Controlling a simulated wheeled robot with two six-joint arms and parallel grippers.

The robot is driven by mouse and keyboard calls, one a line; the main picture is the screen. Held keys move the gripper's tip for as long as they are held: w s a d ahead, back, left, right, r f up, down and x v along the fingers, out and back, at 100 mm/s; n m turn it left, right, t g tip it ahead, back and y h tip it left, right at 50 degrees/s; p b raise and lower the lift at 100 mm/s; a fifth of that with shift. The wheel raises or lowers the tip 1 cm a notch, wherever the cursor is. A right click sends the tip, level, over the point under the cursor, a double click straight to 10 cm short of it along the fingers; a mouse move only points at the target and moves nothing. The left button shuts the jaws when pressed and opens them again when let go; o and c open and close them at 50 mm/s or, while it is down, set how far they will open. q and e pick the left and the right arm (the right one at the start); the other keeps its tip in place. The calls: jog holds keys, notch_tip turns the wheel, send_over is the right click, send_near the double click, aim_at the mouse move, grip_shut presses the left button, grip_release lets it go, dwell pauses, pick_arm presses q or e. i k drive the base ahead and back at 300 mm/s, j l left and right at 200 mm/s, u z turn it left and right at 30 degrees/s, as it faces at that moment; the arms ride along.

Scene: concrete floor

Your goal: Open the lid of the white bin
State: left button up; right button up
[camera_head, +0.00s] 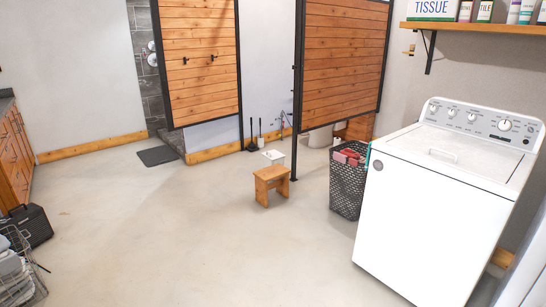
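A small white box-like thing (274,156) shows just behind a wooden stool (270,184) near the middle of the head view. It looks like the white bin, with a pale top and a small dark mark on it. Its lower part is hidden by the stool. The top looks closed, but it is too small to be sure. Neither of my grippers is in view.
A white washing machine (420,220) with its lid down stands at the right. A dark laundry basket (346,190) with clothes is beside it. Wooden partitions (343,60) stand behind. A wire basket (22,270) is at lower left. The central floor is clear.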

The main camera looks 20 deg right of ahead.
aim_at(273, 155)
jog(key=i+z, duration=0.3)
jog(key=i, duration=2.95)
